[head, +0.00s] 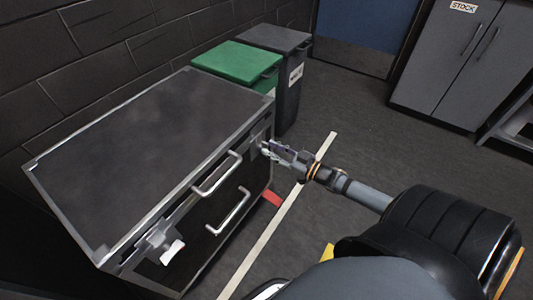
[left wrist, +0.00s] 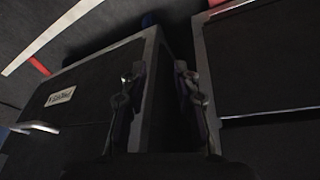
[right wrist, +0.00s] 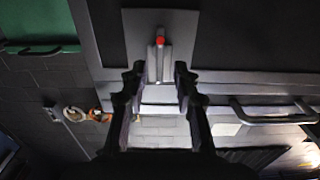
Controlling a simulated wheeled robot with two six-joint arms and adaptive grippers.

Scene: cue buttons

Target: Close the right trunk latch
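The trunk (head: 130,140) is a large black case with silver edges, lid down, at the left of the head view. Its right latch (right wrist: 160,58) shows in the right wrist view as a grey plate with a narrow upright lever and red tip. My right gripper (head: 268,150) is at the trunk's front right corner, partly covering that latch in the head view. In the right wrist view its fingers (right wrist: 157,80) are apart, just below the lever, with nothing clearly held. The left latch (head: 160,246) has a pale tab. My left gripper (left wrist: 156,85) is open in the left wrist view.
Two silver handles (head: 218,176) stick out from the trunk front. A green-lidded bin (head: 236,62) and a dark bin (head: 290,82) stand beyond it. A dark brick wall runs behind. The floor right of the white line is mostly clear up to the grey cabinet (head: 460,60).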

